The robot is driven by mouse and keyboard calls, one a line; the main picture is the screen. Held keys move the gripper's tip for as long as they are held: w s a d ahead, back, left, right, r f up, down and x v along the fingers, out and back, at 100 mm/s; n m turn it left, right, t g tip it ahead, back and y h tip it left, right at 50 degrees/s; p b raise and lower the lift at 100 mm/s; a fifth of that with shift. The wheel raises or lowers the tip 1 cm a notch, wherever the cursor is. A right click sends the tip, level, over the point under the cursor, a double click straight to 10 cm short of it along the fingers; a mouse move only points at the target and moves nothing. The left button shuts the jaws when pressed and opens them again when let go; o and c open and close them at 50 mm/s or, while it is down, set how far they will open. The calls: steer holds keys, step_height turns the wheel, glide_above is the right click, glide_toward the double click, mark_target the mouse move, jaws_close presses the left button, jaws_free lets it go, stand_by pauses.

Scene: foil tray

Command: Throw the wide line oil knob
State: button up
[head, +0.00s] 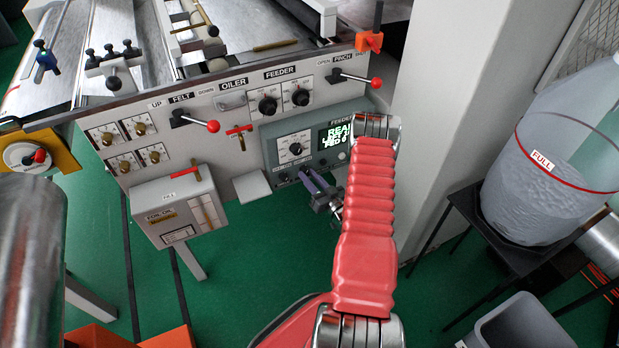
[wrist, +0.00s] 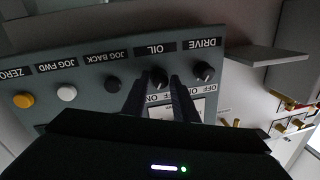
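The black OIL knob (wrist: 159,77) is on the grey control panel, under its OIL label, which reads upside down in the wrist view. My gripper (wrist: 157,86) has its two dark fingers apart, one to each side of the OIL knob. A small gap seems to show on both sides, and I cannot tell whether either finger touches it. In the head view my gripper (head: 312,182) is at the lower edge of the feeder panel (head: 262,137), and the OIL knob is not clear there.
The DRIVE knob (wrist: 203,71) is close beside one finger. The JOG BACK knob (wrist: 112,84) is on the other side, then a white button (wrist: 67,93) and a yellow button (wrist: 22,100). A grey shelf (wrist: 268,55) juts out beside the panel.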

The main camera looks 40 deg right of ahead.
jaws_close()
steer(key=shift+n, duration=0.4)
steer(key=n, duration=0.5)
steer(key=shift+r+g, duration=0.15)
steer(key=shift+g, duration=0.25)
steer(key=n, duration=0.5)
steer(key=shift+a+g+h, duration=0.15)
steer(key=shift+g+h, duration=0.25)
steer(key=shift+n, duration=0.3)
steer(key=shift+o, duration=2)
jaws_free()
steer(key=shift+r, duration=0.1)
